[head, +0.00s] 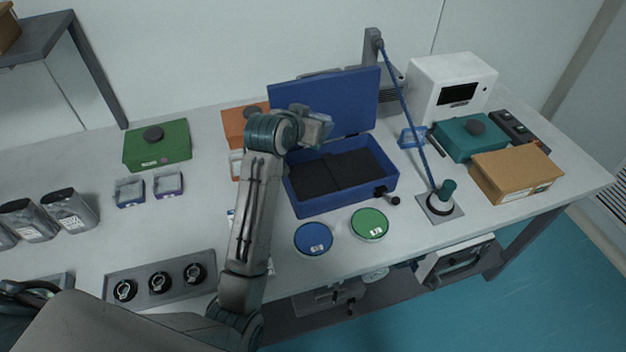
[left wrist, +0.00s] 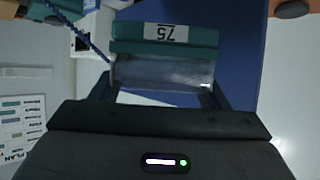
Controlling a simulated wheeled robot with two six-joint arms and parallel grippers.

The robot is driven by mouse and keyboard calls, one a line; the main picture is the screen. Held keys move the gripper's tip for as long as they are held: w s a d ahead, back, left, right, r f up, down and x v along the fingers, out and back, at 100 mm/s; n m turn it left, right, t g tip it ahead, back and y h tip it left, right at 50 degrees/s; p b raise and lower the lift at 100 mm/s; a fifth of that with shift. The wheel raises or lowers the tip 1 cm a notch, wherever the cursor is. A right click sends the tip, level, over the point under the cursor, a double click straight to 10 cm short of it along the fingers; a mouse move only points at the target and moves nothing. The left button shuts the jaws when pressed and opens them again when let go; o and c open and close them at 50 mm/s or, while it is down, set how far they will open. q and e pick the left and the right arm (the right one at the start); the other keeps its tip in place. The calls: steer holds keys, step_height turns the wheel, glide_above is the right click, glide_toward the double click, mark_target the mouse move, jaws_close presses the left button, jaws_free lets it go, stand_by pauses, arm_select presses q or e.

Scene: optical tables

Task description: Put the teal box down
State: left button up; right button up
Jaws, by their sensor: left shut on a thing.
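My left gripper (head: 316,128) is over the open blue case (head: 345,205), in front of its raised lid. In the left wrist view, my left gripper (left wrist: 160,85) is shut on a small box with a teal part (left wrist: 190,38) labelled 75 and a clear body (left wrist: 165,74). In the head view the held box is mostly hidden by the wrist, and its teal part cannot be made out. A larger teal case (head: 462,143) with a dark knob stands at the right of the table. My right gripper is not in view.
A blue disc (head: 313,239) and a green disc (head: 368,224) lie before the blue case. A lamp-like post (head: 440,203) stands right of it, near a cardboard box (head: 515,175). Two small clear boxes (head: 148,188) and a green case (head: 157,150) are left. Clear tabletop lies around them.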

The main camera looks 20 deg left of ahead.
arm_select(q)
steer(key=shift+w+a, duration=0.1)
steer(key=shift+w, duration=0.15)
step_height(320, 180, down, 13)
steer(key=p, duration=0.4)
steer(key=shift+f, duration=0.1)
step_height(320, 180, down, 3)
steer(key=shift+f+p, duration=0.15)
steer(key=shift+p, duration=0.3)
steer(key=shift+f, duration=0.55)
